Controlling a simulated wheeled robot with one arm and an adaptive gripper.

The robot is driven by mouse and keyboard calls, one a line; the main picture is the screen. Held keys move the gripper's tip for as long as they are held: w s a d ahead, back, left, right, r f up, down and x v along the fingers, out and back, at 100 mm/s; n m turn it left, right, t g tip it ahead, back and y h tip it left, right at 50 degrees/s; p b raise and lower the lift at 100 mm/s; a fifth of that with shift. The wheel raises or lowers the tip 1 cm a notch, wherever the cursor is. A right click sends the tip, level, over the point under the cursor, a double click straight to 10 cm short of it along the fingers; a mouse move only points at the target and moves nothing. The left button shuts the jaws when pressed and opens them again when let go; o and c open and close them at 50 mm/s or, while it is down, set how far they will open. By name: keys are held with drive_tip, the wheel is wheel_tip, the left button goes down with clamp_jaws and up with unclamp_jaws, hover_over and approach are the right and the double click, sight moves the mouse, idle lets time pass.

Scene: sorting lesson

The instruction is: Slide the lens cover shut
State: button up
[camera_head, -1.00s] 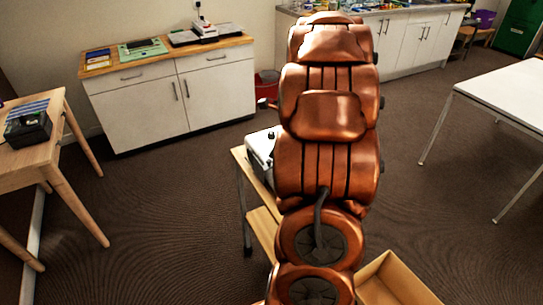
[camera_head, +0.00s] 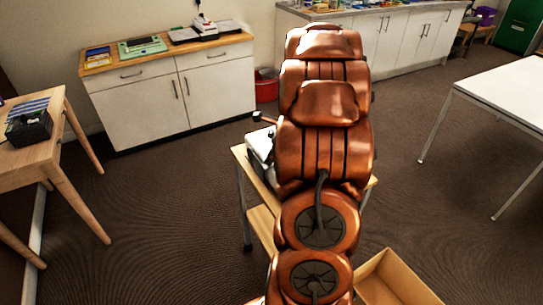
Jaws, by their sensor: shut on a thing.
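A white and grey device (camera_head: 262,143) stands on a small wooden table (camera_head: 239,152), mostly hidden behind my copper-coloured arm. A small brown-tipped part (camera_head: 257,116) sticks up at its upper left. I cannot make out the lens cover; my arm hides that area. My gripper does not show either, hidden behind my own arm links.
An open wooden box (camera_head: 412,279) lies at the lower right. A wooden desk (camera_head: 45,146) with a black device (camera_head: 28,128) stands at left, a white table (camera_head: 505,88) at right. A white cabinet (camera_head: 170,100) and red bin (camera_head: 267,90) stand behind. Carpet between is clear.

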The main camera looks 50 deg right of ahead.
clamp_jaws()
drive_tip(key=shift+w, duration=0.1)
drive_tip(key=shift+w+d+r+p, duration=0.1)
drive_tip(key=shift+w+d+p, duration=0.1)
drive_tip(key=shift+w+p, duration=0.35)
drive_tip(key=w, duration=0.2)
drive_tip(key=w+d+p, duration=0.2)
drive_tip(key=w, duration=0.1)
drive_tip(key=shift+w+d, duration=0.1)
drive_tip(key=shift+w, duration=0.55)
drive_tip(key=o, duration=0.6)
unclamp_jaws()
drive_tip(key=shift+o, duration=0.5)
